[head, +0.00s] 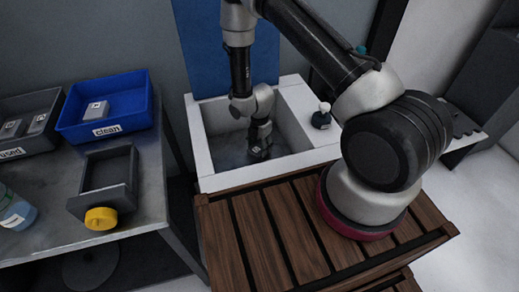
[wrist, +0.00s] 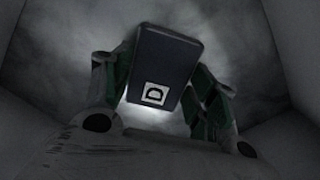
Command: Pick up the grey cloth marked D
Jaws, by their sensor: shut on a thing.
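The grey cloth marked D (wrist: 162,62) shows in the wrist view as a dark, block-shaped piece with a white D label. It sits tilted between the two green-lined fingers of my gripper (wrist: 158,80), which is shut on it. In the head view my gripper (head: 259,143) reaches down inside a white-walled bin (head: 199,145). The cloth cannot be made out there. In the wrist view the bin's walls rise on both sides, and I cannot tell whether the cloth still touches the floor.
A dark bottle (head: 321,117) stands on the bin's right ledge. A slatted wooden top (head: 290,238) lies in front. On the metal table (head: 152,180) at left are a blue "clean" bin (head: 133,85), a dark "used" bin (head: 22,102) and a holder with a yellow knob (head: 101,218).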

